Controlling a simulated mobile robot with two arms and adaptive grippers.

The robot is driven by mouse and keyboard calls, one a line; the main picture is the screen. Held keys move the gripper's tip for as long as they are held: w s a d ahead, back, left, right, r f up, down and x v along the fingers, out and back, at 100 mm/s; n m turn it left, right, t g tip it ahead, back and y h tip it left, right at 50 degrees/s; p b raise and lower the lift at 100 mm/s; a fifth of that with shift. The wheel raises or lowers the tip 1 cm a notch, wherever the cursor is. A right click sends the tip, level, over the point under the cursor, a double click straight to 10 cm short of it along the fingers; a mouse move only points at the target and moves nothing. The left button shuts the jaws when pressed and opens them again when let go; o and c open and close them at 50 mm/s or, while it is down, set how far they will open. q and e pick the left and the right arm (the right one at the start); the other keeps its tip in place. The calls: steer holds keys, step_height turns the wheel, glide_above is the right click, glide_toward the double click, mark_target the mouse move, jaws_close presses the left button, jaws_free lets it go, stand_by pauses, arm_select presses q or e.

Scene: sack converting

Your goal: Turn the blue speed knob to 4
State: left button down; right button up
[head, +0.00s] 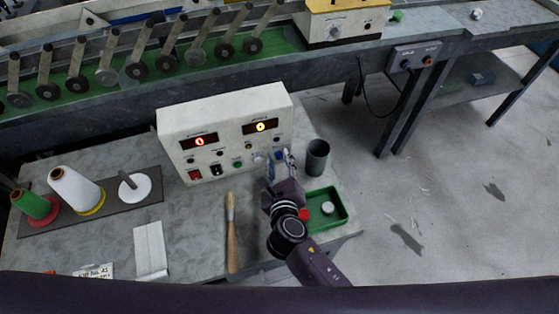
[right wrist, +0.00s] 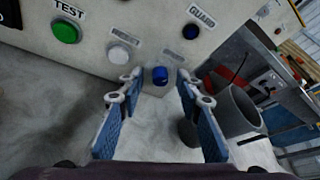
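The pale control box (head: 225,130) stands on the grey bench, its front carrying a red-lit and a yellow-lit display. In the right wrist view a blue knob (right wrist: 160,76) is low on the panel; its label is too blurred to read, and so is its pointer setting. My right gripper (head: 279,163) is at the box's lower right. In the right wrist view its two blue-padded fingers (right wrist: 157,92) are spread on either side of the blue knob, with visible gaps, not touching it. My left gripper is not in view.
Near the knob are a white button (right wrist: 118,54), a green TEST button (right wrist: 66,31) and a dark blue GUARD button (right wrist: 191,31). A grey cup (head: 317,157) stands right of the gripper. A green tray (head: 340,222) and a brush (head: 232,240) lie in front.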

jaws_close()
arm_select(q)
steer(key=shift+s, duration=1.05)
